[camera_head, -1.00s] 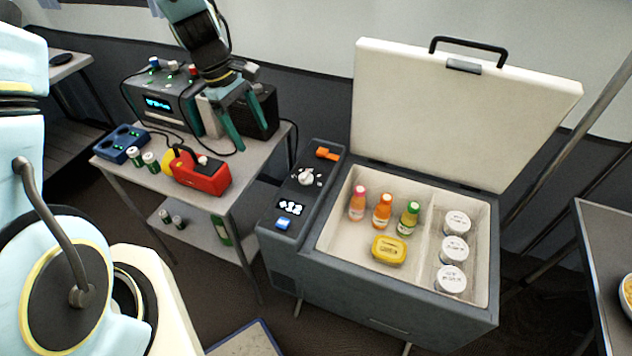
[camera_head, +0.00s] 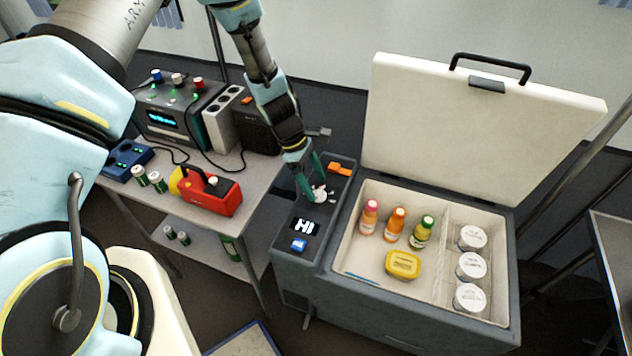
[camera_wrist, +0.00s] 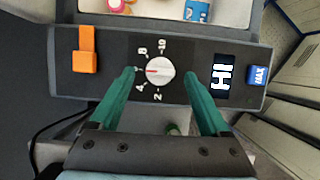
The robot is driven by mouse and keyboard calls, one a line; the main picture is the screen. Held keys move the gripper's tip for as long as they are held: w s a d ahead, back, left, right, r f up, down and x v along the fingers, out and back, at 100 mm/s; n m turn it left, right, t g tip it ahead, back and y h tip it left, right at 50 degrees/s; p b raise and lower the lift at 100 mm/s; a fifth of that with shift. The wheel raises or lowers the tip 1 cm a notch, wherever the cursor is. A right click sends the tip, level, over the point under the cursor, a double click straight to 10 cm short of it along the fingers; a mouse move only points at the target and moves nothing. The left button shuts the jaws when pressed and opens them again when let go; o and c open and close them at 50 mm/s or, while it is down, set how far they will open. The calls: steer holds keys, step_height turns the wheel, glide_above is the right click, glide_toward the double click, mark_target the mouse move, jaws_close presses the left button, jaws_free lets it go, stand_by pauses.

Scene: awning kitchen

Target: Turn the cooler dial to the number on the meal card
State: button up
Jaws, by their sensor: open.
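The white cooler dial (camera_wrist: 160,70) sits on the dark control panel, with printed numbers 2, 4, 8 and 10 readable around it. Its red pointer mark faces left in the wrist view, between the 4 and the 8. In the head view the dial (camera_head: 320,194) is partly covered by my gripper (camera_head: 312,182). My gripper (camera_wrist: 160,73) is open, with one green finger on each side of the dial; I cannot tell whether they touch it. The display (camera_head: 304,227) reads HI. I cannot make out a meal card.
An orange switch (camera_head: 340,169) and a blue button (camera_head: 298,245) flank the dial. The open cooler (camera_head: 350,275) holds bottles, a yellow tub and white-lidded jars. A side table (camera_head: 262,170) with a red device (camera_head: 210,190) stands to the left.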

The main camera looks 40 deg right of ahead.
steer(key=shift+s+d+f, duration=0.15)
steer(key=shift+s+f, duration=0.1)
steer(key=shift+f, duration=0.4)
steer(key=shift+c, duration=0.2)
jaws_close()
steer(key=shift+m, duration=0.4)
steer(key=m+b, duration=0.1)
steer(key=m+y, duration=0.1)
steer(key=m, duration=0.1)
steer(key=shift+w+d+f+m+g+y+b, duration=0.1)
steer(key=shift+d+m+g+y+b, duration=0.1)
steer(key=shift+m+g+y+b, duration=0.15)
steer(key=shift+d+m+y+b, duration=0.1)
steer(key=shift+m+y+b, duration=0.9)
steer(key=shift+m, duration=1.15)
